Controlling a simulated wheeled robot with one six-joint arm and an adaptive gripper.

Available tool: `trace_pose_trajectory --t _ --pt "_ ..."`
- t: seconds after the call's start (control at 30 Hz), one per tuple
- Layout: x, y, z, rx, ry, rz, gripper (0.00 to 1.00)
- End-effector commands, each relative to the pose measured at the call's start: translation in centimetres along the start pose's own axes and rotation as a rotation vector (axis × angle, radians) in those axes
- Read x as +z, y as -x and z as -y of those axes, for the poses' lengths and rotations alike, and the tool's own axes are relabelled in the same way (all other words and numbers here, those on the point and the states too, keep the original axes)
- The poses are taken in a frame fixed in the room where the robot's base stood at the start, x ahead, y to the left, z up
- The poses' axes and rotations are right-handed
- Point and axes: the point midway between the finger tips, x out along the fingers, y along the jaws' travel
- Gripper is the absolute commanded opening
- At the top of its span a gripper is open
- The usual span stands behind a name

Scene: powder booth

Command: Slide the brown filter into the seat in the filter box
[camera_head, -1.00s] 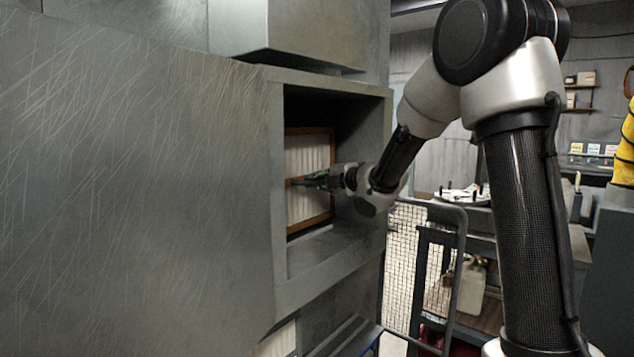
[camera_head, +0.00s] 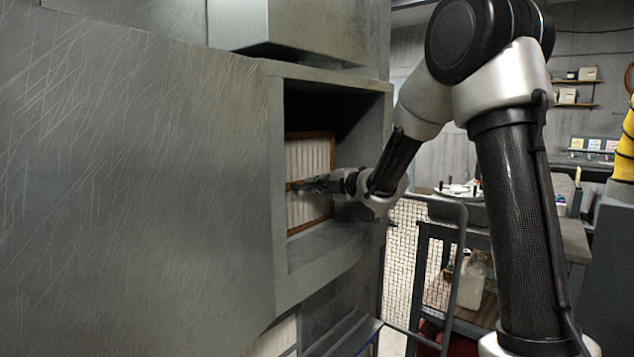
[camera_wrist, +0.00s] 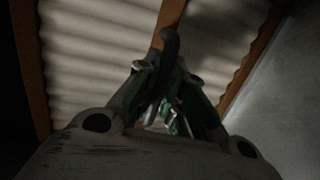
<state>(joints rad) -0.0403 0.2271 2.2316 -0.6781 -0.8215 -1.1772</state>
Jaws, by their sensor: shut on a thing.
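The brown filter (camera_head: 310,157) has a brown frame, a middle bar and pale pleats. It stands upright inside the opening of the grey filter box (camera_head: 330,260), close to the opening's left side. My gripper (camera_head: 312,185) reaches into the box from the right and is shut on the filter at its middle bar. In the wrist view the pleats of the filter (camera_wrist: 95,50) fill the upper part, and the fingers of my gripper (camera_wrist: 165,90) close together at the bar. The seat and the filter's far edges are hidden in shadow.
The box's front frame (camera_head: 388,150) surrounds the opening close to my wrist. A mesh rail (camera_head: 408,250) and a cart with a pale jug (camera_head: 472,285) stand to the right. A grey step or ledge (camera_head: 345,330) lies below the opening.

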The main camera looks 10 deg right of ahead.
Motion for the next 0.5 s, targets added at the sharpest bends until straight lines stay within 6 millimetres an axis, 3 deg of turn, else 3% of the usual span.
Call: trace_pose_trajectory --t 0.43,0.47,0.5 --pt "0.00 -0.01 0.03 0.002 0.000 0.000 0.00" --pt "0.00 -0.01 0.03 0.002 0.000 0.000 0.15" --pt "0.00 -0.01 0.03 0.002 0.000 0.000 0.22"
